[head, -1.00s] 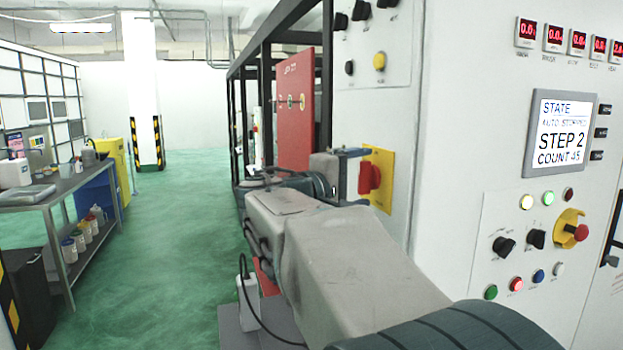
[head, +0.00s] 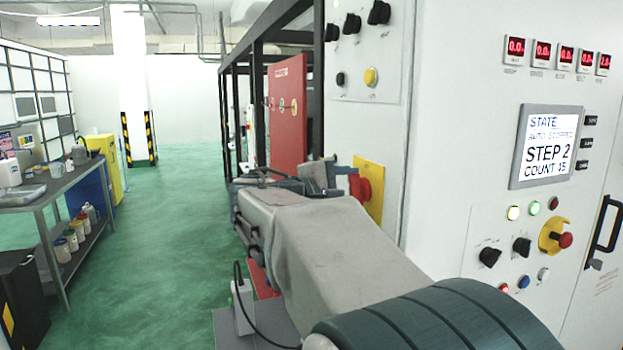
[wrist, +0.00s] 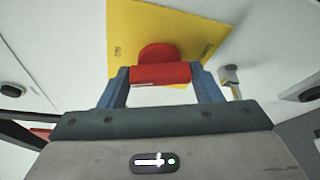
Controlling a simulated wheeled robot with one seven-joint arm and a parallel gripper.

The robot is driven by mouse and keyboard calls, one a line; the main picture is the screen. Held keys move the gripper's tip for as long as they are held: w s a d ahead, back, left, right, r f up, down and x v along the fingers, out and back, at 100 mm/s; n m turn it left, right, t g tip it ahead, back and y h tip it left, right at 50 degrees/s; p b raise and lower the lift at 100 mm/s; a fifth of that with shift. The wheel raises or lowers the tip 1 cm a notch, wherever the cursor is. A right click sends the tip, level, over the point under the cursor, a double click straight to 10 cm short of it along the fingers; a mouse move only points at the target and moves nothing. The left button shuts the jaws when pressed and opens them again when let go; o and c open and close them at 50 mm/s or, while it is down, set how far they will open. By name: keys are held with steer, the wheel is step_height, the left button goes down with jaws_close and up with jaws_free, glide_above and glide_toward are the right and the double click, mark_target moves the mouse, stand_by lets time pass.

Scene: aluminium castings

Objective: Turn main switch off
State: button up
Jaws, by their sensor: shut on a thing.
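The main switch is a red rotary handle (head: 358,187) on a yellow plate (head: 373,173), set in the side of the grey-white cabinet. In the wrist view the red handle (wrist: 160,73) lies between the two blue fingers of my gripper (wrist: 161,80), which is shut on it. The yellow plate (wrist: 140,32) shows behind it with small dark lettering near its edges, too small to read. In the head view my gripper (head: 345,178) reaches the handle from the left, and my arm hides part of the cabinet below.
The cabinet front carries a display (head: 546,146) reading "AUTO STOPPED, STEP 2", several buttons and a red emergency stop (head: 565,240) on the right. A red panel (head: 286,112) and black frame stand behind. A workbench (head: 60,187) is at left; the green floor between is clear.

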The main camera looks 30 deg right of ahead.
steer(key=n+p, duration=0.2)
steer(key=p, duration=0.1)
steer(key=n+g+y+p, duration=0.1)
steer(key=n+p, duration=0.1)
steer(key=p, duration=0.1)
steer(key=shift+w+r+g+p, duration=0.1)
steer(key=shift+r+g+p, duration=0.2)
steer(key=shift+r+p, duration=0.1)
steer(key=n+y+p, duration=0.1)
steer(key=p, duration=0.2)
steer(key=shift+f+n+g, duration=0.15)
steer(key=shift+n+g, duration=0.15)
steer(key=shift+g, duration=0.1)
steer(key=shift+f, duration=0.1)
steer(key=o, duration=1)
steer(key=b+v, duration=0.2)
steer(key=v, duration=1.1)
steer(key=shift+w+a, duration=0.2)
steer(key=shift+a, duration=0.15)
